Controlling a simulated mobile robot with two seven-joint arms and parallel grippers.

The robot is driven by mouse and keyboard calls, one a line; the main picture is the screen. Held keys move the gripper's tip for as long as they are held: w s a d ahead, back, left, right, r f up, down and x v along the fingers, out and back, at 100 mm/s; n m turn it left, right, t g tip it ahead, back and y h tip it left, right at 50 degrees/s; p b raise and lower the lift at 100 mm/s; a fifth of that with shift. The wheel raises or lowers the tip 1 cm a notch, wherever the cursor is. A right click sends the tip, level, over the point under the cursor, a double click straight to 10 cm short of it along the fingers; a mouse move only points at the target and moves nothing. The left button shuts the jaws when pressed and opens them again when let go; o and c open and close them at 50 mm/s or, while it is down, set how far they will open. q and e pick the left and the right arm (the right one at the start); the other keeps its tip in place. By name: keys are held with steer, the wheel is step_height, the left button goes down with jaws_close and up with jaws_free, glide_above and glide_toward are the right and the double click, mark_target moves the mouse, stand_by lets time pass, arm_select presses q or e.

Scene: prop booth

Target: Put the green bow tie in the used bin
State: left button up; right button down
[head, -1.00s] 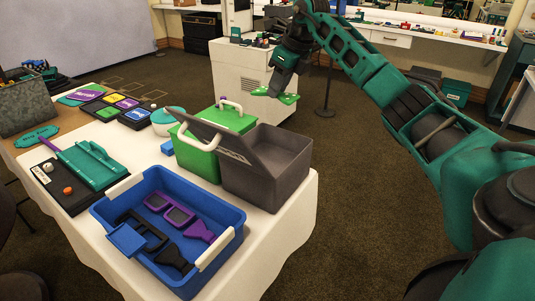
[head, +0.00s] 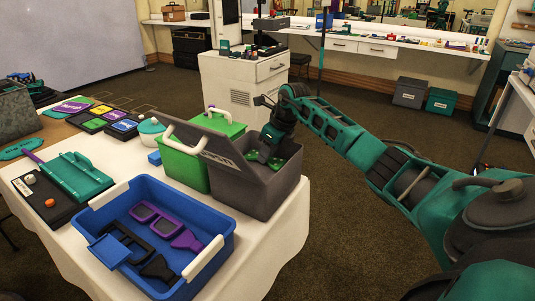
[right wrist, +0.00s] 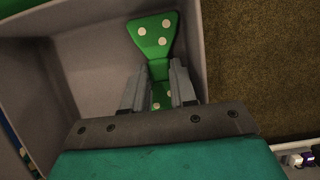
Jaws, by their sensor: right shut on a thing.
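The green bow tie (head: 252,155) with white dots is held in my right gripper (head: 265,157) at the mouth of the grey bin (head: 262,196). The bin's lid (head: 208,141) stands tilted open on the left side, with lettering too small to read. In the right wrist view the fingers (right wrist: 158,88) are shut on the middle of the bow tie (right wrist: 153,35). Grey bin walls (right wrist: 85,65) show around it, and the carpet lies beyond the right wall. The bin's floor under the gripper is partly hidden. My left gripper is not in view.
A green box (head: 180,165) with a white handle stands against the grey bin's left side. A blue tray (head: 222,215) with purple and black props sits in front on the white-clothed table (head: 262,250). A white cabinet (head: 240,85) stands behind; open carpet lies right.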

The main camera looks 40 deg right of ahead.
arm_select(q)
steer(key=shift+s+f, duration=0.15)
arm_select(e)
steer(key=shift+f, duration=0.1)
steer(key=shift+f, duration=0.1)
steer(key=c, duration=1.2)
jaws_free()
steer(key=shift+s+r, duration=0.1)
steer(key=shift+r, duration=0.4)
arm_select(q)
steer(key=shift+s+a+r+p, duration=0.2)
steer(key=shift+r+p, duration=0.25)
steer(key=shift+p, duration=0.45)
arm_select(e)
steer(key=v, duration=1.1)
steer(key=shift+s+d+r, duration=0.1)
steer(key=shift+s, duration=0.05)
